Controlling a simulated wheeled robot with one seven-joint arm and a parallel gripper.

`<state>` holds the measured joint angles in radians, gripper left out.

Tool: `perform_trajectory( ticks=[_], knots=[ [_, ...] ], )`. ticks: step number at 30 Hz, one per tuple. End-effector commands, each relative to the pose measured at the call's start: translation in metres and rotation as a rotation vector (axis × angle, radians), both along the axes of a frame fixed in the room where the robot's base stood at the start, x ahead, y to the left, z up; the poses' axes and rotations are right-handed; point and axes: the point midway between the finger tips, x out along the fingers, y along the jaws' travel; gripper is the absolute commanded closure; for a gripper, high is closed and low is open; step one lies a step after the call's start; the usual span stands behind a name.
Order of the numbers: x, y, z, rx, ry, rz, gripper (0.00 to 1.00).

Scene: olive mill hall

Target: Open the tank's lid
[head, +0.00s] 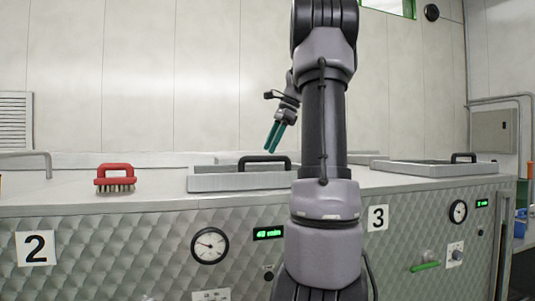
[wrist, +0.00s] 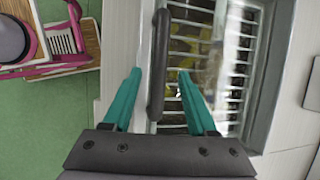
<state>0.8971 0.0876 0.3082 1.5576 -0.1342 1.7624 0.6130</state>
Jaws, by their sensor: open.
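The tank's lid (head: 235,178) is a low grey frame on the steel counter, with a black bar handle (head: 264,159). In the wrist view the lid (wrist: 262,75) shows pale slats, with yellow-green contents partly visible through the gaps. Its black handle (wrist: 158,65) runs upright in that picture, between my teal fingers. My gripper (head: 274,137) is open and points down just above the handle in the head view; it also shows in the wrist view (wrist: 160,75). I see no contact with the handle. My arm hides the lid's right end.
A second lid (head: 435,169) with a black handle lies farther right, beyond the number 3 plate (head: 378,217). A red brush (head: 115,178) stands left on the counter, above the number 2 plate (head: 36,248). A pink-framed object (wrist: 65,40) stands on the green floor.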

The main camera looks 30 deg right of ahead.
Motion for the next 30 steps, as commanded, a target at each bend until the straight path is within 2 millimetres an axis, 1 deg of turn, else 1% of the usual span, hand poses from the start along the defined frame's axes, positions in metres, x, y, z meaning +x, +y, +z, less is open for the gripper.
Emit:
perform_trajectory(
  ticks=[1,3,7,10,17,20,21,22,30],
  knots=[
    [0.001,0.003,-0.008,0.0,0.002,0.001,0.42],
    [0.004,0.006,-0.016,0.002,0.002,0.0,0.42],
    [0.007,0.009,-0.026,0.0,0.001,0.001,0.42],
    [0.008,0.01,-0.029,-0.001,0.0,0.0,0.42],
    [0.008,0.01,-0.029,-0.001,-0.001,-0.001,0.42],
    [0.008,0.01,-0.029,-0.001,-0.001,-0.001,0.76],
    [0.008,0.01,-0.029,-0.001,-0.001,0.0,0.92],
    [0.008,0.01,-0.029,-0.001,-0.001,0.0,1.0],
    [0.008,0.01,-0.029,-0.001,-0.001,0.0,1.0]
  ],
)
